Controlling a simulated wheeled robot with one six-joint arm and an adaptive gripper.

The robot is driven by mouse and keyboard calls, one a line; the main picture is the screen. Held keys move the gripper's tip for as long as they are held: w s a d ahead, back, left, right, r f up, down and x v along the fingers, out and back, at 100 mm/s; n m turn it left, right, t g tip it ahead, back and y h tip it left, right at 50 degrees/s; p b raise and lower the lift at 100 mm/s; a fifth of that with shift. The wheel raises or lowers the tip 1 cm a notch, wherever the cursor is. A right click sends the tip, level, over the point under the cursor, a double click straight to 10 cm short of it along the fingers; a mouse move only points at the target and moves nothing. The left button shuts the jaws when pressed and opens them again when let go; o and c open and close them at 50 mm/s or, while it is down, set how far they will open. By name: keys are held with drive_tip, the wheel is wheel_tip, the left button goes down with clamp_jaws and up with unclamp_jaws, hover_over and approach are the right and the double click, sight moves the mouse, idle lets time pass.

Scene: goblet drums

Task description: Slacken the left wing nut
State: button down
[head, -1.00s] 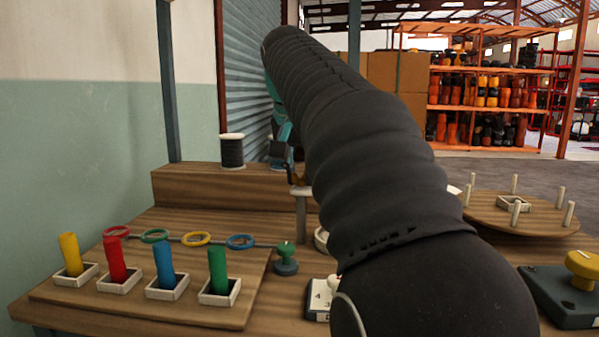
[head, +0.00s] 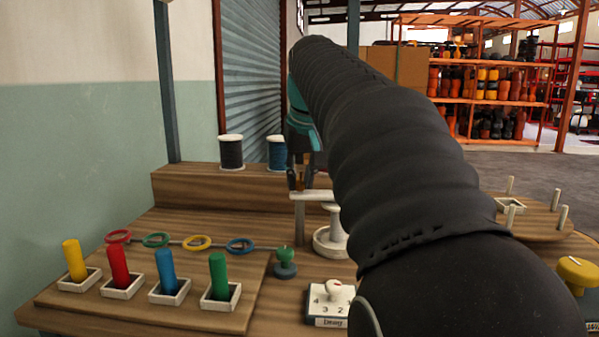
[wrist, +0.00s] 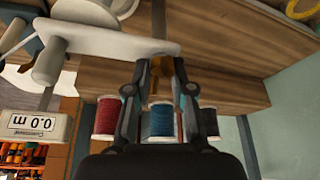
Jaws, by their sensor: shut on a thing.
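A small brass-coloured wing nut (wrist: 159,72) is between my gripper's fingertips (wrist: 160,70) in the wrist view, at the end of a white bar (wrist: 110,42). My gripper is shut on it, and the fingers cover part of it. In the head view my gripper (head: 301,182) is upright, pointing down, over the left end of the white bar (head: 318,195), which sits on a post (head: 299,222). The wing nut is tiny there and mostly hidden. The right part of the bar is behind my arm, and no second wing nut shows.
Black (head: 231,153) and blue (head: 277,153) spools stand on the wooden ledge (head: 200,187) behind; a red spool (wrist: 106,116) shows in the wrist view. Coloured pegs and rings are at the left. A green knob (head: 285,258) and a numbered dial (head: 333,300) are in front.

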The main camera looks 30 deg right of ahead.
idle(0.4)
drive_tip(key=c, duration=1)
unclamp_jaws()
drive_tip(key=d+v, duration=0.1)
drive_tip(key=v, duration=1.1)
drive_tip(key=shift+a, duration=0.35)
